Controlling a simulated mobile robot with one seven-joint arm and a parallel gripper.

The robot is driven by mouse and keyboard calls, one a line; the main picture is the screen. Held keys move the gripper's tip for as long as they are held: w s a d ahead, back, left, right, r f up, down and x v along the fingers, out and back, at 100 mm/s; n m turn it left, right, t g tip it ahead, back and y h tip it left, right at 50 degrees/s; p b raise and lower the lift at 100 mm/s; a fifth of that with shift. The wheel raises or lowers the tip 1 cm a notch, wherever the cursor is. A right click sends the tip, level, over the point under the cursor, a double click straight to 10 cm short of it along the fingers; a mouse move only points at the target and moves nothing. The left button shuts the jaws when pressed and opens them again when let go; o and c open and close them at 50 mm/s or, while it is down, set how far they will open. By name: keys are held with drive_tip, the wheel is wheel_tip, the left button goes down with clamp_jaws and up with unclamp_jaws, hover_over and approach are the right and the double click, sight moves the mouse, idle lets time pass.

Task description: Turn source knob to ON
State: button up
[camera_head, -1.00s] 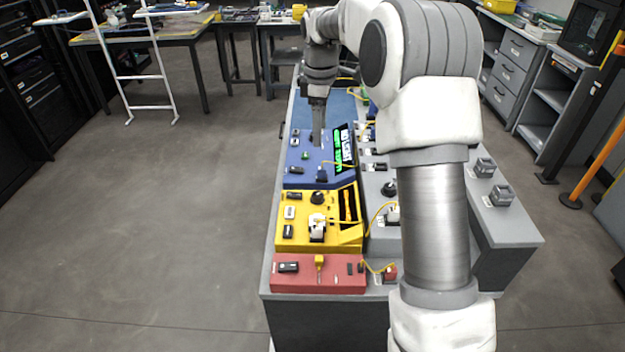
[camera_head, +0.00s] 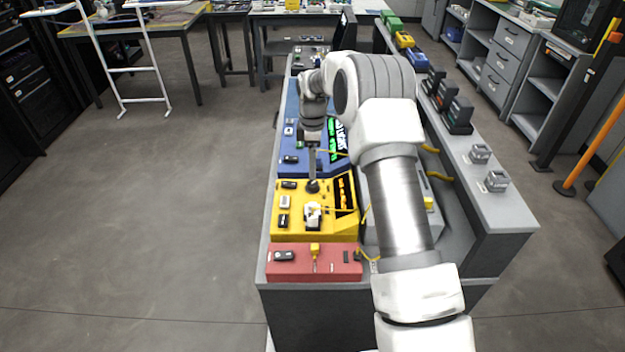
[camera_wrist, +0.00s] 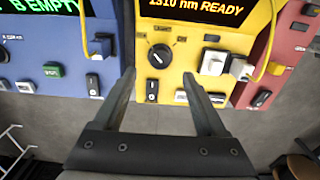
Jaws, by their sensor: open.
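The yellow source unit (camera_head: 264,226) sits on the bench between a blue unit and a red unit. Its round black knob (camera_wrist: 159,56) shows in the wrist view below an orange display reading "1310 nm READY". Small labels stand around the knob, too blurred to read surely, and I cannot tell its setting. My gripper (camera_wrist: 158,75) is open and empty, with its fingertips apart to the left and right just below the knob in the picture. In the head view my gripper (camera_head: 313,176) points down over the knob, partly hiding it; contact cannot be told.
The blue unit (camera_wrist: 88,58) with a green "EMPTY" display lies to the left in the wrist view. The red unit (camera_wrist: 291,32) lies to the right. A white connector block (camera_wrist: 213,63) and yellow cables (camera_wrist: 264,60) are close to the right of the knob.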

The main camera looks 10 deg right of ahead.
sight(312, 183)
wheel_tip(312, 183, down, 6)
drive_tip(key=shift+f, duration=0.2)
clamp_jaws()
idle(0.4)
